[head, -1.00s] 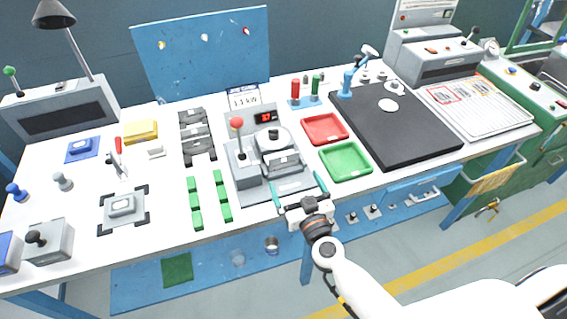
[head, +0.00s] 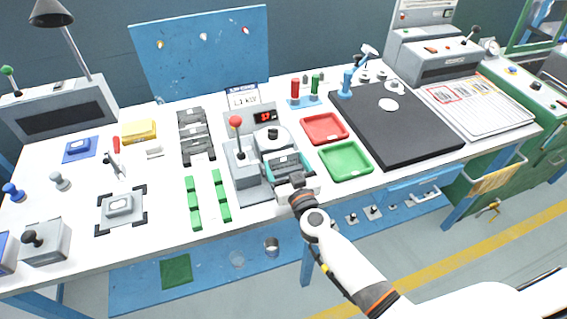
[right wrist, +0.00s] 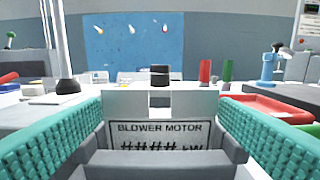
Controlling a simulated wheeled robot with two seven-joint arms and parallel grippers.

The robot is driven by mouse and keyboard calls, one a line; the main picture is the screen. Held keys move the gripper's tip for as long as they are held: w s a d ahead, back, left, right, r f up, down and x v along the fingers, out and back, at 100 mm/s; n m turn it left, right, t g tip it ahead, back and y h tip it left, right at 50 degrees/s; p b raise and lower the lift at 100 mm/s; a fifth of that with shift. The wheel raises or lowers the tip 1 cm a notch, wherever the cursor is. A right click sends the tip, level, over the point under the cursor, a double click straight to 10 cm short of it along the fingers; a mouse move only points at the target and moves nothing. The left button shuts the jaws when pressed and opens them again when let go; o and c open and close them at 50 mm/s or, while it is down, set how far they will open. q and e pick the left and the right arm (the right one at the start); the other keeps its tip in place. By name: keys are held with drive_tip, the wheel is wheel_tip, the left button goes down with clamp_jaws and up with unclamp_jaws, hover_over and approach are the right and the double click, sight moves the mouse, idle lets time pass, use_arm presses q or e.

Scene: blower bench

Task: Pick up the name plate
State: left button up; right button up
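The name plate (right wrist: 155,130) is a pale plate with a dark border and the words "BLOWER MOTOR" and "kW". In the right wrist view it faces me between my fingers, with its lower part hidden by a grey part of the gripper. My right gripper (head: 286,170) is open at the front of the grey blower unit (head: 272,137). Its teal fingers are spread to either side of the plate, and gaps show between them and it in the right wrist view (right wrist: 163,122). In the head view the gripper covers most of the plate. My left gripper is not in view.
A red-knobbed lever (head: 236,122) stands just left of the gripper. Green (head: 346,174) and red (head: 325,140) trays lie to the right, beside a black mat (head: 400,135). Green blocks (head: 194,200) stand in rows to the left. Bare white table lies between the blocks and the grey-lined fixture (head: 120,222).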

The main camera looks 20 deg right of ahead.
drive_tip(key=c, duration=0.6)
wheel_tip(320, 180, up, 10)
drive_tip(key=p, duration=0.9)
